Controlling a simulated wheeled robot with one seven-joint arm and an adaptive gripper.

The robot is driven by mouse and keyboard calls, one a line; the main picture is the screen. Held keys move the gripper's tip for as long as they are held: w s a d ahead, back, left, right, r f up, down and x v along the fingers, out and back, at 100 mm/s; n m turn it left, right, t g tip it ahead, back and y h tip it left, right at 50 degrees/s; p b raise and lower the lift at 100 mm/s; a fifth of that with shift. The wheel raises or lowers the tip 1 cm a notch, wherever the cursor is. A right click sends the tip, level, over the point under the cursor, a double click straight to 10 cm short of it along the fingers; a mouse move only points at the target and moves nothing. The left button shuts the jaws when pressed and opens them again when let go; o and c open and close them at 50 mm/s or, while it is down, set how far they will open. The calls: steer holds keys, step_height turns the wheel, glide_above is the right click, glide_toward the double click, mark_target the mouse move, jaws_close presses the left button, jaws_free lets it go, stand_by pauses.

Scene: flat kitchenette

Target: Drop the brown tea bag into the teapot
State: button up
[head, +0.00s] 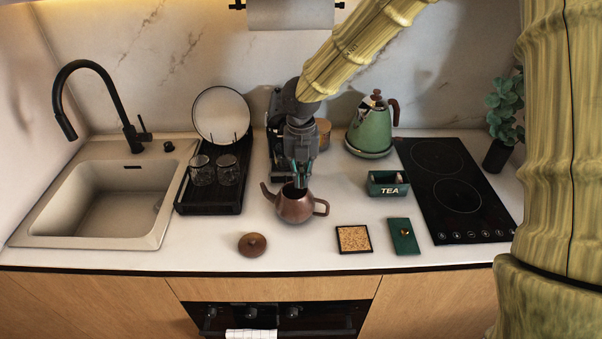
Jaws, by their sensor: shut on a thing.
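The brown teapot (295,209) stands open on the white counter, with its spout to the left and its handle to the right. Its round brown lid (252,244) lies on the counter to the front left. My gripper (299,182) points down with its fingertips at the teapot's open mouth. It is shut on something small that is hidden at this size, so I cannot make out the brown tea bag. The green TEA box (388,190) stands to the right of the teapot, with small contents showing inside.
A green kettle (371,130) stands behind, and a black hob (455,190) is at right. A dark drying rack (210,207) with glasses and the sink (108,205) are at left.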

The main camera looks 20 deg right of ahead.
mark_target(301, 170)
steer(key=shift+w+f, duration=0.1)
steer(key=shift+w, duration=0.05)
steer(key=o, duration=0.7)
steer(key=shift+w+f, duration=0.25)
steer(key=shift+w, duration=0.1)
steer(key=shift+s+r, duration=0.2)
steer(key=shift+s, duration=0.1)
steer(key=shift+w+r, duration=0.15)
step_height(301, 170, up, 12)
steer(key=shift+s+f, duration=0.2)
steer(key=shift+s, duration=0.05)
